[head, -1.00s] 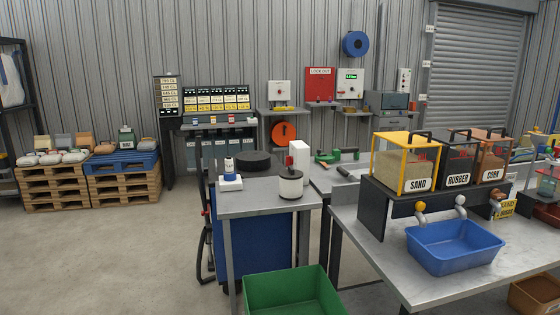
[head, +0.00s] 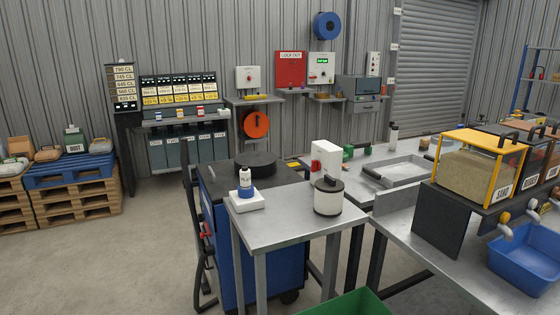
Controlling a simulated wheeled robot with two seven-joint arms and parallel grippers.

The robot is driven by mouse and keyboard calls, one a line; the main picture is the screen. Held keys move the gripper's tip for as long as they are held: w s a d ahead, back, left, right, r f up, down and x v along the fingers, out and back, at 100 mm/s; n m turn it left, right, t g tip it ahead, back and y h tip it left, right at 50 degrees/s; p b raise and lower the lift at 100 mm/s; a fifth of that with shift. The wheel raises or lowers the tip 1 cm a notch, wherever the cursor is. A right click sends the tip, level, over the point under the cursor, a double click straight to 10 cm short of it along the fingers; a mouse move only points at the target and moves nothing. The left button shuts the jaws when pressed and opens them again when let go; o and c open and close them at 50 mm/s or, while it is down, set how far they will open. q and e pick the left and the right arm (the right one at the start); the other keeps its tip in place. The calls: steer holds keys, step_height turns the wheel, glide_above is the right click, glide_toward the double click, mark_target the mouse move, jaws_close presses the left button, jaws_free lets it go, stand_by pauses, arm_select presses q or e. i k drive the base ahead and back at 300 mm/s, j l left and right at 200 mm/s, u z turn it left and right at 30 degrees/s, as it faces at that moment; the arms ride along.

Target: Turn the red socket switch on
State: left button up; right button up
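A white upright box (head: 327,157) stands behind the near grey table in the head view. A small red part (head: 316,167) shows on its left side; it may be the red socket switch, but it is too small to tell its position. Neither of my grippers is in view.
The near grey table (head: 285,228) holds a white-and-black canister (head: 327,197) and a small bottle on a white base (head: 246,190). A blue cabinet (head: 215,215) stands beside it. A green bin (head: 350,304) is in front. Floor at left is clear.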

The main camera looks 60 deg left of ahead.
mark_target(316, 166)
steer(key=k+j, duration=0.15)
steer(key=j, duration=0.25)
steer(key=k+j, duration=0.1)
steer(key=j, duration=0.3)
steer(key=k+j, duration=0.15)
steer(key=j, duration=0.25)
steer(key=k+j, duration=0.15)
steer(key=j, duration=0.2)
steer(key=k+j, duration=0.15)
steer(key=j, duration=0.25)
steer(key=k+j, duration=0.1)
steer(key=j, duration=0.3)
steer(key=k+j, duration=0.15)
steer(key=j, duration=0.25)
steer(key=k+j, duration=0.15)
steer(key=j, duration=0.25)
